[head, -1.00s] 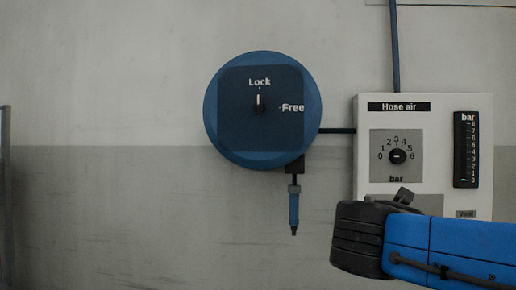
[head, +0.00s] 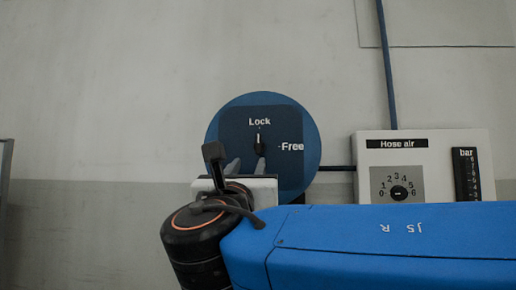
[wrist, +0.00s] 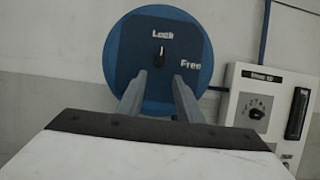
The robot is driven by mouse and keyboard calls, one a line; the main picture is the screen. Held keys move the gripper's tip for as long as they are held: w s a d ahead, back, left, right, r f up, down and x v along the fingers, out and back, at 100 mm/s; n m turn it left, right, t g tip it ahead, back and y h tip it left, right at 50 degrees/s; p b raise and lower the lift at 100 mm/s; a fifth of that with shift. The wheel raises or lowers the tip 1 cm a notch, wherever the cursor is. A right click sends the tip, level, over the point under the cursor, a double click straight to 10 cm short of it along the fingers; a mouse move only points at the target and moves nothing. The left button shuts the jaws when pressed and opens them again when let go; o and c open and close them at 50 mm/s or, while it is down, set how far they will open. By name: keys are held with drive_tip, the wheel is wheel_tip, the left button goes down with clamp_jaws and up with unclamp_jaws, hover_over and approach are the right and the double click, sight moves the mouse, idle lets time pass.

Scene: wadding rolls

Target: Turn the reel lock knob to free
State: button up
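The round blue hose reel (head: 307,120) is on the wall, with a dark square plate marked "Lock" at the top and "Free" at the right. The small black reel lock knob (head: 259,143) sits at the plate's middle, its white mark pointing up at "Lock". In the wrist view the knob (wrist: 159,59) shows above and between my two fingertips. My gripper (head: 247,163) is open, its fingers apart with nothing between them, in front of the reel's lower half. The fingers look short of the knob, and I see no contact.
The white "Hose air" panel (head: 440,143) with a dial (head: 398,193) and a bar gauge (head: 467,175) is right of the reel; my blue arm covers its lower part. A blue pipe (head: 387,70) runs above it. The wall left of the reel is clear.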

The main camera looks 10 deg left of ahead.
sight(258, 146)
drive_tip(key=x, duration=1.7)
drive_tip(key=shift+f, duration=0.1)
drive_tip(key=c, duration=0.7)
